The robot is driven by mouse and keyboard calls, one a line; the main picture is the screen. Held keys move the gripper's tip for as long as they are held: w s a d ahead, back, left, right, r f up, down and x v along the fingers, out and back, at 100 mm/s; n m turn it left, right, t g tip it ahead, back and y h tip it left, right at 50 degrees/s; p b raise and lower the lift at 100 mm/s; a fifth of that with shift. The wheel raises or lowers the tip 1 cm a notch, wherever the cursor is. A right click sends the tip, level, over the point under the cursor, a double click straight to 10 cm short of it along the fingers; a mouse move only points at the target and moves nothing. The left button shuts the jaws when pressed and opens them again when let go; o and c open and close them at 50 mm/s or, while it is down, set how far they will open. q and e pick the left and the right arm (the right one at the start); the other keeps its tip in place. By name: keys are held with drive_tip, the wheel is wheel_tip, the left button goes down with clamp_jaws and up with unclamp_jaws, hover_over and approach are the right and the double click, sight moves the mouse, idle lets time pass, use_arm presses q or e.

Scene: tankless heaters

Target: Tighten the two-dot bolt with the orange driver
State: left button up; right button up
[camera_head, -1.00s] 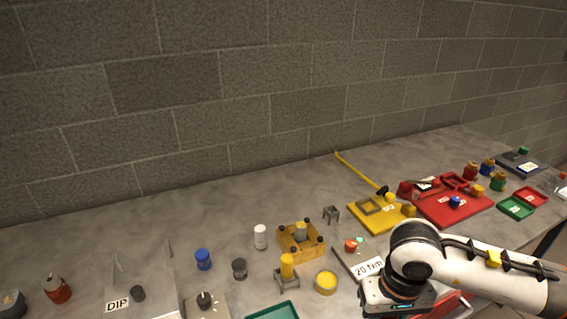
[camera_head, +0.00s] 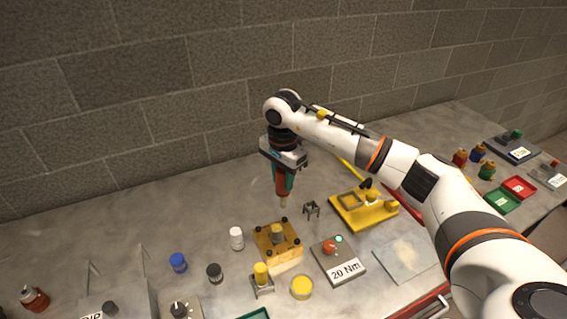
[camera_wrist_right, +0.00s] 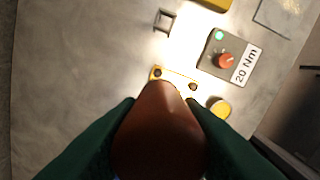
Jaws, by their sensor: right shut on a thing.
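My right gripper (camera_head: 283,178) is shut on the orange driver (camera_head: 283,190), which hangs tip down in the air above and beyond the yellow block. In the right wrist view the driver's body (camera_wrist_right: 160,135) fills the space between the dark green fingers. The yellow block (camera_head: 287,256) has dark bolts at its corners, such as the back right bolt (camera_head: 284,220), and a grey cylinder (camera_head: 277,235) in its middle. Dot marks on the bolts are too small to read. In the wrist view the driver hides part of the block (camera_wrist_right: 178,78). My left gripper is out of view.
The "20 Nm" box (camera_head: 330,262) with an orange knob stands right of the block. A yellow-topped stand (camera_head: 261,280), a yellow round tin (camera_head: 301,287), a small grey stand (camera_head: 311,208) and a white bottle (camera_head: 236,238) surround it. A yellow tray (camera_head: 370,216) lies behind right.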

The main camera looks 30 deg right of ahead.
drive_tip(key=shift+w+d+r+m, duration=0.2)
drive_tip(key=shift+w+d+m, duration=0.1)
drive_tip(key=shift+w+m, duration=0.1)
drive_tip(key=shift+w+d+f, duration=0.25)
drive_tip(key=shift+d, duration=0.05)
drive_tip(key=shift+s+a+f+b, duration=0.15)
drive_tip(key=shift+f+b, duration=0.4)
drive_tip(key=shift+f, duration=0.5)
wheel_tip(320, 180, down, 3)
drive_tip(key=shift+r+b, duration=0.15)
drive_tip(key=shift+b, duration=0.6)
drive_tip(key=shift+f+b, duration=0.6)
drive_tip(key=shift+f, duration=0.05)
drive_tip(key=shift+b, duration=0.35)
